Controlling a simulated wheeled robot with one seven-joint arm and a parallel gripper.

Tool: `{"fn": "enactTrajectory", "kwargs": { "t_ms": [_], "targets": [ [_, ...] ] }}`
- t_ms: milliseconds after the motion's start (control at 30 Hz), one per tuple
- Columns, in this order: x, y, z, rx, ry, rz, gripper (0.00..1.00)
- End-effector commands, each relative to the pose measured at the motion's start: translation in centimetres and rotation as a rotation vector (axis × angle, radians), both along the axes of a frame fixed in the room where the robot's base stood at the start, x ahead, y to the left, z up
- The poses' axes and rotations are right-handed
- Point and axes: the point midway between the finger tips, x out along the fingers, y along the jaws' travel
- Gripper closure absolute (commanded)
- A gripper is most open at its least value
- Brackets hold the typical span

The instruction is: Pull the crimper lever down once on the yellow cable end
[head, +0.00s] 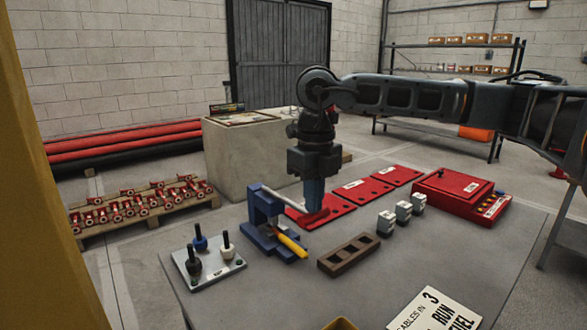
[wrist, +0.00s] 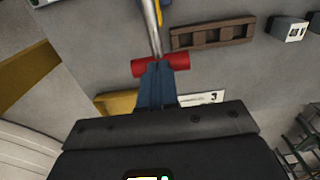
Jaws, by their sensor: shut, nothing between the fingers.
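The blue crimper (head: 266,222) stands on the grey table. Its silver lever (head: 287,200) slopes down to the right and ends in a red crossbar grip (head: 318,216); in the wrist view the grip (wrist: 180,61) lies across the fingertips. The yellow cable end (head: 292,245) lies at the crimper's base, and a little yellow shows beside the lever in the wrist view (wrist: 164,13). My gripper (head: 314,208) is shut and empty, pointing down, with its blue fingertips (wrist: 157,66) at the red grip. I cannot tell whether they touch it.
A brown slotted block (head: 349,254), grey blocks (head: 403,211) and a red box (head: 462,198) stand to the right. A plate with knobbed tools (head: 209,267) is left of the crimper. Red panels (head: 361,190) lie behind. A sign (head: 436,312) is at the front.

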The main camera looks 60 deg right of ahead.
Motion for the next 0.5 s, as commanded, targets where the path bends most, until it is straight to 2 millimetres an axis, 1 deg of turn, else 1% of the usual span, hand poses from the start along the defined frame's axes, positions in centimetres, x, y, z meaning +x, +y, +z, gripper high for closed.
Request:
{"fn": "enactTrajectory", "kwargs": {
  "t_ms": [267, 500],
  "targets": [
    [-0.1, 0.1, -0.4, 0.001, 0.003, 0.001, 1.00],
    [-0.1, 0.1, -2.0, 0.001, 0.003, 0.001, 1.00]
  ]
}}
